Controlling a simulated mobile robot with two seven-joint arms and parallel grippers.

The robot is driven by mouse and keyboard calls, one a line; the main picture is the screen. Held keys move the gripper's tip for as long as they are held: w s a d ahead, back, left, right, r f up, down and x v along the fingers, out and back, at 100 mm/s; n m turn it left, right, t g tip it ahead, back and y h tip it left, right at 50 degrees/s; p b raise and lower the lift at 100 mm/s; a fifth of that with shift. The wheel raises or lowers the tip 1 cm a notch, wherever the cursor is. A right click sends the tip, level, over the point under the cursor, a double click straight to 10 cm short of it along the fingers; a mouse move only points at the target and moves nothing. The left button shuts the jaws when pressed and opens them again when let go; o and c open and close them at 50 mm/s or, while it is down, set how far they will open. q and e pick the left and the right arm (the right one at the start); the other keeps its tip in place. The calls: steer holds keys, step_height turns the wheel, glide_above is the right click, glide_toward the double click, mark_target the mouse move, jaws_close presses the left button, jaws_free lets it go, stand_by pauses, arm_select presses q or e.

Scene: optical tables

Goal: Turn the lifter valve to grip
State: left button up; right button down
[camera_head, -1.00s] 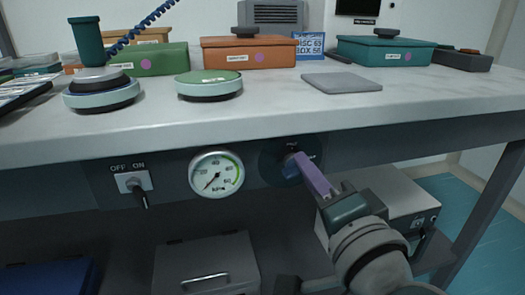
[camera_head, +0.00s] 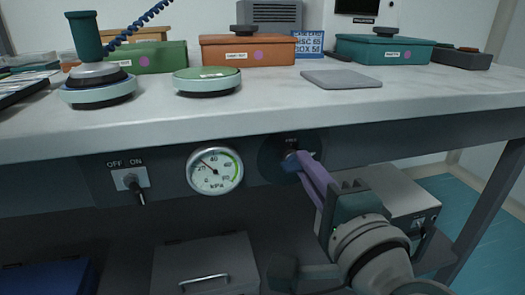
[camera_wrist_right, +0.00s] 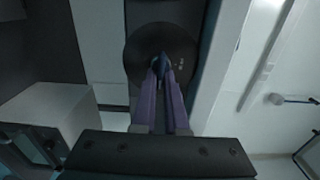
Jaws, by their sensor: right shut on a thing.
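The lifter valve, a small blue handle (camera_head: 291,165) on a dark round plate (camera_head: 270,158), sits on the table's front face. My right gripper (camera_head: 304,161) reaches it from the lower right, its purple fingers shut on the handle. The right wrist view shows the blue handle (camera_wrist_right: 158,64) between the fingertips (camera_wrist_right: 160,76), in front of the dark plate (camera_wrist_right: 180,50). The fingers partly hide the handle. Lettering on the plate is too small to read. The pressure gauge (camera_head: 215,171) left of the valve has its needle pointing up and left. My left gripper is out of view.
An OFF/ON switch (camera_head: 130,178) is left of the gauge. On the tabletop (camera_head: 260,112) stand a lifter with a green handle (camera_head: 85,36), a pale green disc (camera_head: 207,80), a grey plate (camera_head: 341,79) and several boxes. A grey case (camera_head: 205,265) lies below.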

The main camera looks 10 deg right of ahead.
steer(key=c, duration=1)
jaws_free()
steer(key=shift+o, duration=0.2)
steer(key=s+p, duration=0.1)
steer(key=s, duration=0.9)
steer(key=shift+d, duration=0.15)
